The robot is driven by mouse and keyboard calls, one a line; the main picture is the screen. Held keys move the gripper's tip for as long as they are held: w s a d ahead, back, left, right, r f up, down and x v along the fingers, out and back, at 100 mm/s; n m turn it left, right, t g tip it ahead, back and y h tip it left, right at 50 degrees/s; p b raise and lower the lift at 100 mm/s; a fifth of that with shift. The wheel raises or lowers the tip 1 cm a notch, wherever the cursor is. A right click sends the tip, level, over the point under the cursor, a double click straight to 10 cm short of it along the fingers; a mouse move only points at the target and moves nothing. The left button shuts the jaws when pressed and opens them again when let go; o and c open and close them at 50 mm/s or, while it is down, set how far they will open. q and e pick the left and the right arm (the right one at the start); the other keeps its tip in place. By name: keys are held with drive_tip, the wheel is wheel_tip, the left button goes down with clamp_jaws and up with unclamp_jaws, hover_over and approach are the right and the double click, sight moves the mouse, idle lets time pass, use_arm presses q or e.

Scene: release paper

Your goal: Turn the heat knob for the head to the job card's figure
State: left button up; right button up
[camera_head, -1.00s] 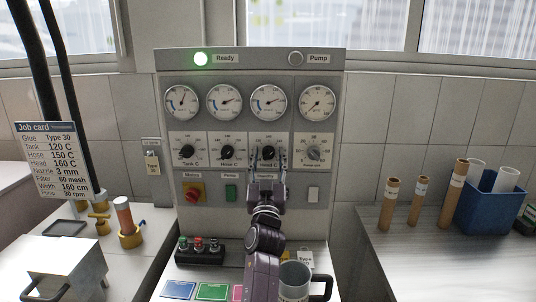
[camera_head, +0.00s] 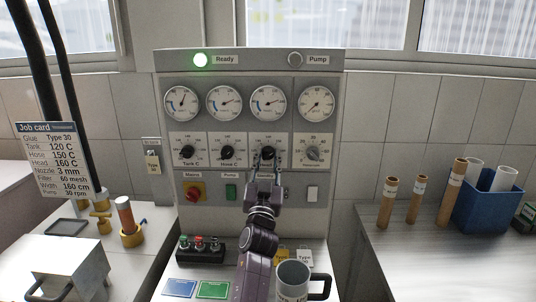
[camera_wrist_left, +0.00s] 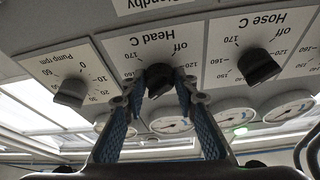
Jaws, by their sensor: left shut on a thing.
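The job card (camera_head: 52,160) at the left reads Head 160 C. The dark Head C knob (camera_head: 267,153) is third in the row of knobs on the grey control panel (camera_head: 250,61). My left gripper (camera_head: 268,160) is at this knob, its fingers on either side. In the left wrist view the Head C knob (camera_wrist_left: 160,79) sits between the blue-padded fingers (camera_wrist_left: 162,88), and the gripper is shut on it. The scale around it, seen upside down, shows off, 170, 160 and 120. The knob's pointer is hard to make out. My right gripper is not in view.
The Hose C knob (camera_wrist_left: 258,66) and Pump rpm knob (camera_wrist_left: 71,92) flank the Head C knob. A mug (camera_head: 292,281) stands on the bench beside my arm.

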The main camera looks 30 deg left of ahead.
use_arm(q)
drive_tip(key=m+h+p, duration=0.1)
drive_tip(key=m, duration=0.1)
drive_tip(key=m+h+p, duration=0.1)
drive_tip(key=m+p, duration=0.1)
drive_tip(key=m+h+p, duration=0.1)
drive_tip(key=m+p, duration=0.1)
drive_tip(key=m, duration=0.1)
drive_tip(key=shift+a+r+t+h, duration=0.15)
drive_tip(key=shift+r+t+h, duration=0.15)
drive_tip(key=shift+t, duration=0.1)
drive_tip(key=m+h+p, duration=0.1)
drive_tip(key=m+p, duration=0.1)
drive_tip(key=shift+s+f+m, duration=0.1)
drive_tip(key=shift+f+m, duration=0.05)
drive_tip(key=shift+m, duration=0.15)
drive_tip(key=shift+m+h+p, duration=0.3)
drive_tip(key=shift+p, duration=0.15)
drive_tip(key=shift+f, duration=0.1)
drive_tip(key=o, duration=1.1)
drive_tip(key=shift+o, duration=0.2)
drive_tip(key=v, duration=1.2)
